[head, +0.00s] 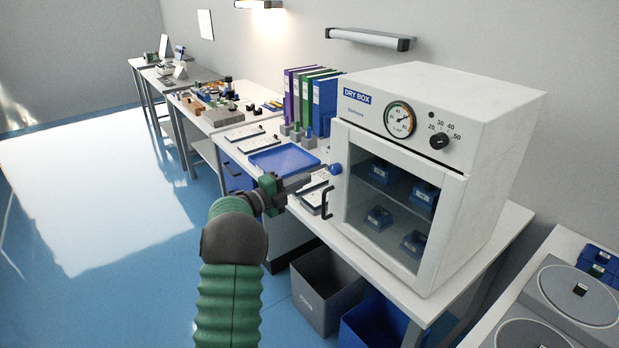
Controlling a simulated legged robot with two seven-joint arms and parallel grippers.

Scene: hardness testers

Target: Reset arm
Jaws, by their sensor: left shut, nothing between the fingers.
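My left arm rises from the bottom of the head view, green and dark grey. Its gripper (318,172) points right and is shut with nothing between the fingers. It is in front of the bench, just left of the white dry box (490,105) in the picture. A small blue round thing (335,169) shows right by the fingertips; I cannot tell whether they touch. The dry box's glass door (395,205) looks closed, with several blue bins behind it. My right gripper is not in view.
A blue tray (283,159) lies on the bench behind my gripper, near upright binders (312,98). A grey bin (325,288) and a blue bin (372,325) stand below the bench. Round plates (578,295) are at lower right. The blue floor at left is clear.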

